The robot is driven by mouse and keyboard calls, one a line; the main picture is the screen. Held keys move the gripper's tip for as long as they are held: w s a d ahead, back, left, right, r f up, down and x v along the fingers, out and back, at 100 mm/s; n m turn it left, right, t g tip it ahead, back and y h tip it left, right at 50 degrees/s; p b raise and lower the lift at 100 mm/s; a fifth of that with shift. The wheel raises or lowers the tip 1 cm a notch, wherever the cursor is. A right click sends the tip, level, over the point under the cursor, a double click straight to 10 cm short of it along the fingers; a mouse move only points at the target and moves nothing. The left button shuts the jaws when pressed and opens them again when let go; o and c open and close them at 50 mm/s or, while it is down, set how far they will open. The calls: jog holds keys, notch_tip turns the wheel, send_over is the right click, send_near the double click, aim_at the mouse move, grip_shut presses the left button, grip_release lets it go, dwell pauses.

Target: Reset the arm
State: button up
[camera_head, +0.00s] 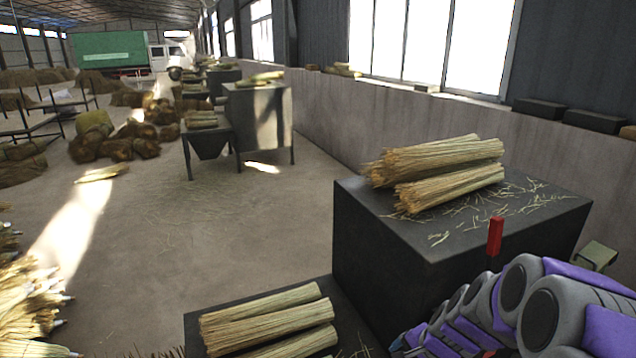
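My arm (560,305), grey and purple, shows at the lower right and runs down toward the bottom edge. It is bent low in front of the tall dark block. No gripper fingers can be made out; that end of the arm is cut off by the bottom edge. Nothing held by the arm shows.
Straw bundles (445,160) and loose stalks lie on the tall dark block (400,250). More bundles (265,320) lie on a lower dark surface. Open floor (200,240) lies left of the blocks.

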jog(key=s+a+r+n+g, duration=0.2)
jog(key=s+a+r+n, duration=0.35)
jog(key=s+a, duration=0.2)
jog(key=s+a+r+n+g+h, duration=0.1)
jog(key=s+r+n, duration=0.2)
jog(key=s, duration=0.8)
jog(key=s+r+n+g+h, duration=0.1)
jog(key=s+n, duration=0.3)
jog(key=s, duration=0.7)
jog(key=shift+s+a+r+g, duration=0.4)
jog(key=shift+r+g, duration=0.2)
jog(key=shift+r, duration=0.3)
